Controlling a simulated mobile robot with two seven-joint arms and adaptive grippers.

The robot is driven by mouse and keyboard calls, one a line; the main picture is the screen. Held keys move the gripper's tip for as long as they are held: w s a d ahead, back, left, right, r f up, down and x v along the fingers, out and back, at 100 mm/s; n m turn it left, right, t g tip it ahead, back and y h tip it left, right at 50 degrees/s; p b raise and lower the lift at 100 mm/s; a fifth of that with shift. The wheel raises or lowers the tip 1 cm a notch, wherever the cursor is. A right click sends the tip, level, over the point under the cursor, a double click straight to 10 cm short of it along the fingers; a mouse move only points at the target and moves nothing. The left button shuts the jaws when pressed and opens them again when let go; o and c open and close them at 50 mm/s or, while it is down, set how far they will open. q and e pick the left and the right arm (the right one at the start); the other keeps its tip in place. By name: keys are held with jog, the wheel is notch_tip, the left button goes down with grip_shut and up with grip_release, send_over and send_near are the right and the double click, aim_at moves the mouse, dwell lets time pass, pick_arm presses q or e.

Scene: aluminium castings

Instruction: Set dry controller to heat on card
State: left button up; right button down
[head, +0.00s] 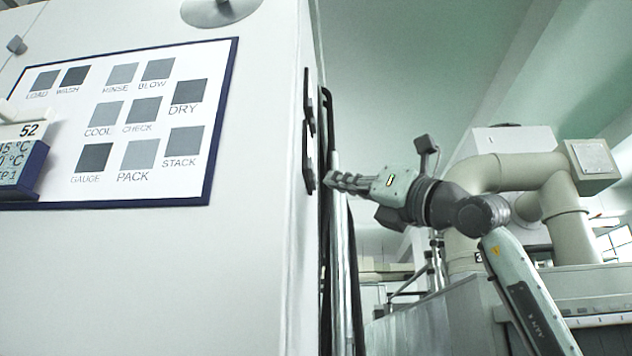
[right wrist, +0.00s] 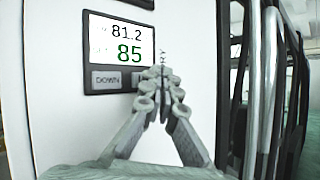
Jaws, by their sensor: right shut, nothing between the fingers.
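The dry controller (right wrist: 118,48) is a dark-framed panel on a white wall in the right wrist view. Its display reads 81.2 above a green 85. A DOWN button (right wrist: 106,80) sits below; the button to its right is mostly hidden by my fingers. Lettering ending in "RY" is partly covered. My right gripper (right wrist: 160,78) is shut and empty, its fingertips in front of that right button; contact cannot be told. In the head view the right gripper (head: 330,181) points at the cabinet's side.
A blue-framed board (head: 150,190) with grey labelled squares, including DRY, hangs on the cabinet front. Vertical metal bars (right wrist: 262,90) stand close right of my right gripper. Large beige pipes (head: 570,205) and machinery are behind my right arm.

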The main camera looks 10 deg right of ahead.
pick_arm(q)
jog(key=shift+f, duration=0.2)
pick_arm(e)
jog(key=d, duration=0.2)
jog(key=s+d, duration=0.1)
jog(key=d, duration=0.1)
jog(key=shift+s+d, duration=0.15)
jog(key=shift+d, duration=0.25)
pick_arm(q)
jog(key=shift+w+a, duration=0.1)
jog(key=shift+w, duration=0.05)
pick_arm(e)
jog(key=shift+a+r, duration=0.1)
dwell(1.6)
